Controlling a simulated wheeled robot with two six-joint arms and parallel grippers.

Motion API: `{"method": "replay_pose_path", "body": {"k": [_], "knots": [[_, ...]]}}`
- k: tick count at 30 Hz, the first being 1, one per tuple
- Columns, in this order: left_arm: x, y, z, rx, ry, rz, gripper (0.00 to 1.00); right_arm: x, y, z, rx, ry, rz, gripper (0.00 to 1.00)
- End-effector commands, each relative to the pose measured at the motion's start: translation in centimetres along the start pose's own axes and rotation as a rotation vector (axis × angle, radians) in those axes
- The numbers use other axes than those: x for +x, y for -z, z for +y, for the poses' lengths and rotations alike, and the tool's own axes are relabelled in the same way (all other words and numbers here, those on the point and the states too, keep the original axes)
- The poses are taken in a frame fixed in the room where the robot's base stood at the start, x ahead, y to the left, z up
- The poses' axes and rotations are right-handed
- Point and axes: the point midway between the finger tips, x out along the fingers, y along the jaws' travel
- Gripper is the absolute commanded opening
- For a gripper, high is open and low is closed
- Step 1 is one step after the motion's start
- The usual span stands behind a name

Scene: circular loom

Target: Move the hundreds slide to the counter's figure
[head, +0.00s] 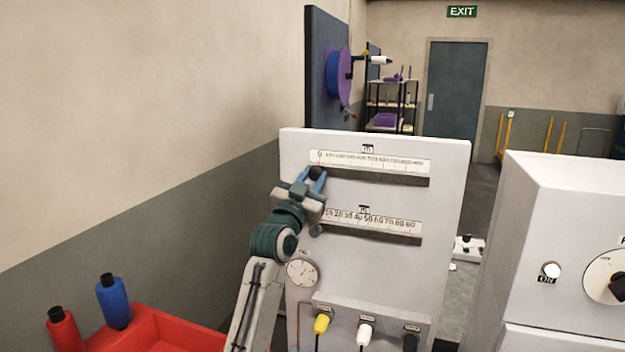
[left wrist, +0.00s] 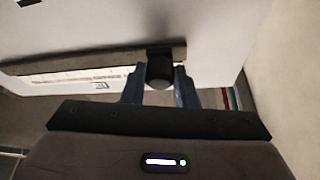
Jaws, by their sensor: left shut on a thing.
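The white panel (head: 450,200) carries two horizontal slide scales. The upper scale (head: 385,161) has small figures and a dark slot under it; the lower scale (head: 375,221) is marked in tens. My left gripper (head: 316,175) is shut on the black knob of the upper slide, at the left end of its slot. The black knob (left wrist: 159,68) also shows between the two blue fingers in the left wrist view. The lower slide's dark knob (head: 316,230) is at the left end of its slot, partly behind my gripper. No counter's figure can be read. My right gripper is not in view.
A round dial (head: 301,272) sits below the scales. Yellow, white and black plugs (head: 365,333) line the panel's lower ledge. A red bin (head: 165,330) with red and blue spools stands at the lower left. A white cabinet (head: 540,220) stands at the right.

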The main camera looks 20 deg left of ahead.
Motion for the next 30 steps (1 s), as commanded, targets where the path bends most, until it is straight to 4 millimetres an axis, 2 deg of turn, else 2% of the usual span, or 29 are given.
{"method": "replay_pose_path", "body": {"k": [30], "knots": [[-0.02, -0.06, 0.00, 0.000, 0.000, -0.001, 0.00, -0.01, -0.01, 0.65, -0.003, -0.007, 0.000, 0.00]]}}
